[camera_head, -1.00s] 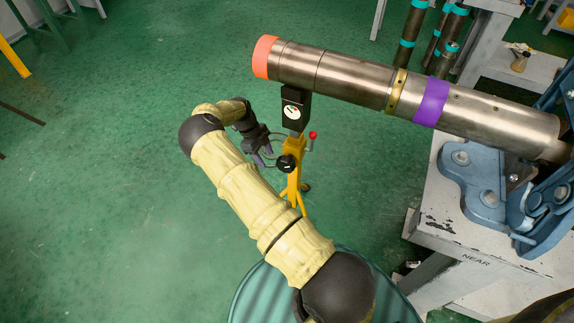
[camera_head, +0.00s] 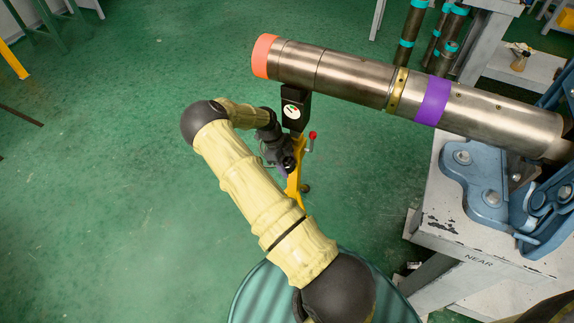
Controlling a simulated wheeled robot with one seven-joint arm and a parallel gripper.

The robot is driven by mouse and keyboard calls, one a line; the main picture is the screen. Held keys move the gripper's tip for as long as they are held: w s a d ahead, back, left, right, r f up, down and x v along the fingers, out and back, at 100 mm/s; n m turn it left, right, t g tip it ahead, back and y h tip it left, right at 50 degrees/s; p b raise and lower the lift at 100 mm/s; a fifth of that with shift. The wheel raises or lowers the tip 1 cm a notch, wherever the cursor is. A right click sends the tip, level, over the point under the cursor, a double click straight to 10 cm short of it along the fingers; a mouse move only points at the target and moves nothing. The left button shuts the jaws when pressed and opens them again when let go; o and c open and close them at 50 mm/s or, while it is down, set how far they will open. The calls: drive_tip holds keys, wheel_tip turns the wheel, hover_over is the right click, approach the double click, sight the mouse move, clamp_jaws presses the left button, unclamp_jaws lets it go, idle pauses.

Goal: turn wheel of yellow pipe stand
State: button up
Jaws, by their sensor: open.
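The yellow pipe stand (camera_head: 295,187) stands on the green floor under the left end of a long steel pipe (camera_head: 345,77). Its black head with a round dial (camera_head: 291,112) is just below the pipe. A small red-tipped lever (camera_head: 312,136) sticks up at its right side. My gripper (camera_head: 284,166) is open at the stand's left front, overlapping the place of the wheel. The wheel's black knob (camera_head: 289,164) shows only in part, and the rest of the wheel is hidden by my gripper. I cannot tell whether the fingers touch it.
The pipe has an orange end and a purple band; its right end sits at a blue vise (camera_head: 487,190) on a worn white bench (camera_head: 440,207) marked NEAR. A teal drum (camera_head: 252,290) stands below my arm.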

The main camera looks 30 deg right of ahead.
drive_tip(key=shift+a, duration=0.2)
drive_tip(key=c, duration=1)
drive_tip(key=shift+o, duration=0.2)
drive_tip(key=shift+d, duration=0.1)
drive_tip(key=shift+s+d+r+p, duration=0.1)
drive_tip(key=shift+s+p, duration=0.05)
drive_tip(key=shift+p, duration=0.15)
